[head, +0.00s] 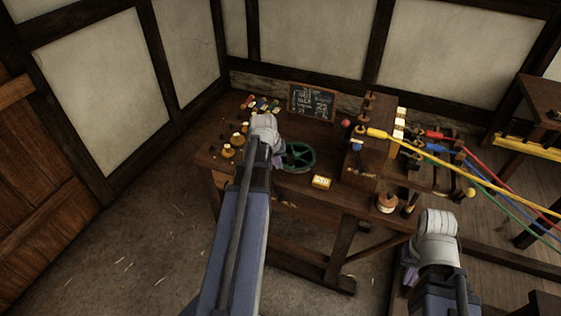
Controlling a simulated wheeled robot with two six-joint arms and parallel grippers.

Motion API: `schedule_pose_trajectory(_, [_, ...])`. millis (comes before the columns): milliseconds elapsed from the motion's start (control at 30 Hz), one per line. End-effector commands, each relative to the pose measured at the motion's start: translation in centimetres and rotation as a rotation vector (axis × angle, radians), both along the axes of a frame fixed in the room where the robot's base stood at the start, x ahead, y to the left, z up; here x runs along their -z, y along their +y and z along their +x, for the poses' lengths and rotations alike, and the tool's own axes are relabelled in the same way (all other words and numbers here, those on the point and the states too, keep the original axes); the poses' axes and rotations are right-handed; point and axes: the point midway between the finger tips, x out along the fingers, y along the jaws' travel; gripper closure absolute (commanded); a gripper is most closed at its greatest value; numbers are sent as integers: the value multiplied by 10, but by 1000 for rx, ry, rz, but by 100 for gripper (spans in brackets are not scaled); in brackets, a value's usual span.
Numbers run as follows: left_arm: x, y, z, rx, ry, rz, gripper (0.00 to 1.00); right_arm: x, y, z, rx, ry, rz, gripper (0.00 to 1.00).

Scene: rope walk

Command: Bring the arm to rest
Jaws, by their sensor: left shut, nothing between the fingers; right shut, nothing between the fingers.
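My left arm reaches forward over the left part of the wooden workbench (215,157). My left gripper (276,160) shows only in part past the grey wrist; it is shut and holds nothing. It is left of a green handwheel (299,157); I cannot tell if they touch. My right arm is at the lower right, in front of the bench's right end. The fingertips of both are mostly hidden by the wrists.
A chalkboard (311,102) stands at the back of the bench. A wooden block stand (362,160) holds a yellow rope (440,159); red, blue and green ropes run off right. Small spools lie back left.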

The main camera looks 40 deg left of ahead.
Motion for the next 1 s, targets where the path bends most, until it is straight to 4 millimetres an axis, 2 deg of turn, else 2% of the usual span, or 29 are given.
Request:
schedule_pose_trajectory(33, [-9,0,-2,0,0,0,100,-9,0,0,0,0,0,100])
schedule_pose_trajectory(100, [-11,0,-4,0,0,0,100,-11,0,0,0,0,0,100])
schedule_pose_trajectory(667, [-10,1,-4,0,-1,-1,100,-10,0,0,0,0,0,100])
schedule_pose_trajectory(767, [-10,-5,-3,10,4,-1,100,-11,0,0,0,0,0,100])
schedule_pose_trajectory(867, [-9,-31,0,62,23,2,100,-11,0,0,0,0,0,100])
schedule_pose_trajectory(967, [-6,-80,1,163,65,10,100,-11,0,0,0,0,0,100])
schedule_pose_trajectory(1000, [-5,-104,1,213,85,15,100,-11,0,0,0,0,0,100])
